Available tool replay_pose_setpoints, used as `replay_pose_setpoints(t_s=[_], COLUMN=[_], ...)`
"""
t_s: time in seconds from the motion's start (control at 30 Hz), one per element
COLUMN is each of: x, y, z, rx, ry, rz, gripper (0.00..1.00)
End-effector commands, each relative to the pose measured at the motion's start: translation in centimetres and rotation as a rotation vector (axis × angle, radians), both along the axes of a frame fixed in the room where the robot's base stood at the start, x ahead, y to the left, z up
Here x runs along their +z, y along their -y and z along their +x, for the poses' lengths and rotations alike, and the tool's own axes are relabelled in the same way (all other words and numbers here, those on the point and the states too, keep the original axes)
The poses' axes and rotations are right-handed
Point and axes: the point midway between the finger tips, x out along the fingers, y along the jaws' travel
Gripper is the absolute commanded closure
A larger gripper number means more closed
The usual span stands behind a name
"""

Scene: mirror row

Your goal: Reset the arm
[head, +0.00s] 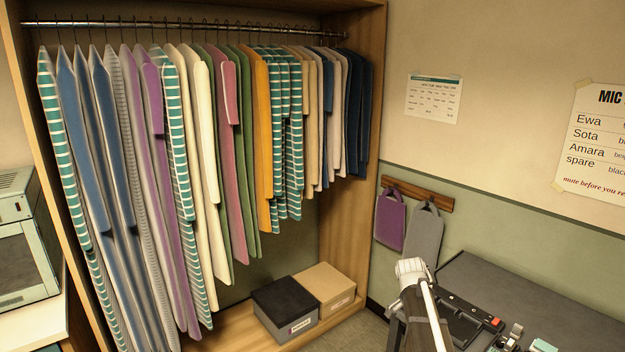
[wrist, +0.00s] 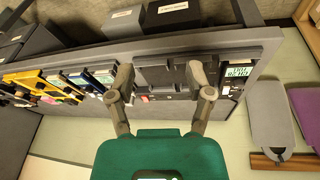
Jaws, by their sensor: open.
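My gripper (wrist: 160,78) shows in the wrist view with its two fingers wide apart. No object shows between the fingertips. Behind them lies a dark case (wrist: 172,72) on the grey table edge; I cannot tell the distance to it. A dark green block (wrist: 160,155) fills the bottom middle of the wrist view, between the finger bases; I cannot tell whether it is part of my gripper. In the head view my pale arm (head: 413,270) rises at the lower right, in front of the dark table (head: 560,300). I cannot make out the fingers there.
A wardrobe rail (head: 180,27) full of hanging clothes fills the left. A black-lidded box (head: 285,300) and a tan-lidded box (head: 325,285) sit at its bottom. Purple (head: 391,222) and grey (head: 425,238) bags hang on the wall.

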Motion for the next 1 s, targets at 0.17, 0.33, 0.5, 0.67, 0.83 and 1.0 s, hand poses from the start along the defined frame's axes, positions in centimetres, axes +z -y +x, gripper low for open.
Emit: replay_pose_setpoints(t_s=[0.17,0.33,0.5,0.67,0.83,1.0], x=[-1.2,-2.0,-2.7,-3.1,-3.2,-3.2], y=[-4.3,-8.1,-11.4,-13.5,-14.6,-14.8], z=[-5.4,-10.1,-14.7,-17.8,-19.2,-19.3], rx=[0.255,0.52,0.781,0.968,1.065,1.083], ry=[-0.065,-0.116,-0.153,-0.171,-0.179,-0.18], rz=[0.061,0.122,0.178,0.214,0.232,0.236], gripper=[0.33,0.33,0.33,0.33,0.33,0.33])
